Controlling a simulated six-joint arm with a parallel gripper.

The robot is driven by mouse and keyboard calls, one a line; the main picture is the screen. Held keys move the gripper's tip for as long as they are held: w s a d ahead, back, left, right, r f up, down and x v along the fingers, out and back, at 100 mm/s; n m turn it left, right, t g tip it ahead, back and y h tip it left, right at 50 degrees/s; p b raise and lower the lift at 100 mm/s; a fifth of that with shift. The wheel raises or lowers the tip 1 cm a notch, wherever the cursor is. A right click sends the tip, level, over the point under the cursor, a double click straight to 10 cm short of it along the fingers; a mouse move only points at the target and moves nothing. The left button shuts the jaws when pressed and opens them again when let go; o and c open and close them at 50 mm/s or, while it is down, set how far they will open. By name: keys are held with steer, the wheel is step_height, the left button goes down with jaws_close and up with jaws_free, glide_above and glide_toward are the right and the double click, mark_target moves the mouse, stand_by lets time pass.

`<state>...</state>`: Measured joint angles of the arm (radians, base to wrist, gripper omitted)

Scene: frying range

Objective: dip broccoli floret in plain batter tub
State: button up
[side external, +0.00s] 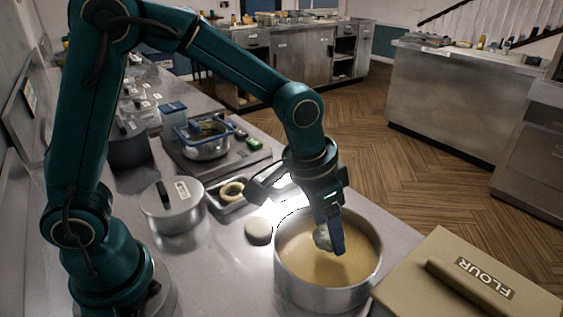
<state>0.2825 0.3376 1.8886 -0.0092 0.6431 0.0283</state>
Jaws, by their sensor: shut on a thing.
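My gripper (337,236) points down inside the rim of a large round metal tub (327,298). The tub holds smooth tan batter (307,262). My gripper is shut on a small pale grey-green piece (322,238), which I take to be the broccoli floret. The fingers hide much of it. The floret is over the batter, toward the right of the tub's middle. I cannot tell whether its lower side touches the batter surface.
A flour box (450,277) stands close on the tub's right. A small white round item (258,231) lies on its left. A lidded pot (173,208), a tray with a ring (231,190) and a pan with a blue-rimmed basket (206,146) stand further left and back.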

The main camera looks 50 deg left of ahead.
mark_target(322, 266)
steer(key=shift+f, duration=3.1)
steer(key=shift+a, duration=0.15)
steer(key=shift+a, duration=0.15)
steer(key=shift+d, duration=0.6)
steer(key=shift+a, duration=0.6)
steer(key=shift+d, duration=0.3)
steer(key=shift+r, duration=0.1)
